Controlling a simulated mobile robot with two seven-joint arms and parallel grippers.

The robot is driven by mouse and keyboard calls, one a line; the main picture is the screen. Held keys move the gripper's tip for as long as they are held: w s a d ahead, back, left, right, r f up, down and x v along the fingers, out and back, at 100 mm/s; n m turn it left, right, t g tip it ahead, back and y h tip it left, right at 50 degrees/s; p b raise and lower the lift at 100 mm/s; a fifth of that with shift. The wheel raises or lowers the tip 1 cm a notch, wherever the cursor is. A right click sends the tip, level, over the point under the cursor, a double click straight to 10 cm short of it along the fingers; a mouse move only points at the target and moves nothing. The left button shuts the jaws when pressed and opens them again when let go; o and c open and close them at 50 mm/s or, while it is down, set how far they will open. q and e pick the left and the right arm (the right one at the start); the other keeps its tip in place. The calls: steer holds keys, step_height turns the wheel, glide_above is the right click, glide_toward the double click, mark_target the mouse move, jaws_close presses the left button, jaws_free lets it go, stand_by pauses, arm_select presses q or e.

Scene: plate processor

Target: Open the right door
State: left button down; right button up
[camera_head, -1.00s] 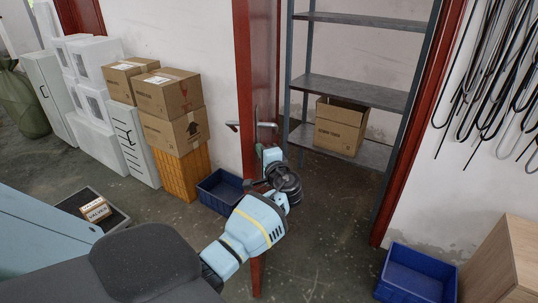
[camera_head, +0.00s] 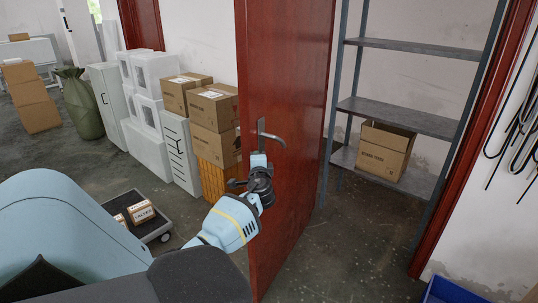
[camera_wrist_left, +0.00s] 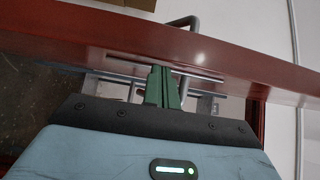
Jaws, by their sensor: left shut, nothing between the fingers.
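The red-brown door (camera_head: 290,110) stands ajar in the head view, with its broad face and free edge visible. A grey lever handle (camera_head: 271,137) is on this face. My left gripper (camera_head: 258,160) is just below the handle, close against the door near its free edge; whether it touches is unclear. In the left wrist view, its green fingers (camera_wrist_left: 163,86) are together and empty, with their tips at the door (camera_wrist_left: 235,62). A grey handle (camera_wrist_left: 185,22) shows beyond the door there. My right gripper is not in view.
A grey metal shelf (camera_head: 408,119) with an open cardboard box (camera_head: 383,152) stands beyond the doorway. Stacked cartons (camera_head: 213,108) and white cabinets stand left of the door. A low cart (camera_head: 160,226) with small boxes is beside my arm. A blue bin (camera_head: 455,291) is at lower right.

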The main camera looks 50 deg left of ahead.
arm_select(q)
steer(key=shift+s+a, duration=0.3)
steer(key=shift+a, duration=0.35)
steer(key=shift+s+a, duration=0.3)
steer(key=shift+a, duration=0.3)
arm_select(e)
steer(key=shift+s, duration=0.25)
arm_select(q)
steer(key=shift+d, duration=0.1)
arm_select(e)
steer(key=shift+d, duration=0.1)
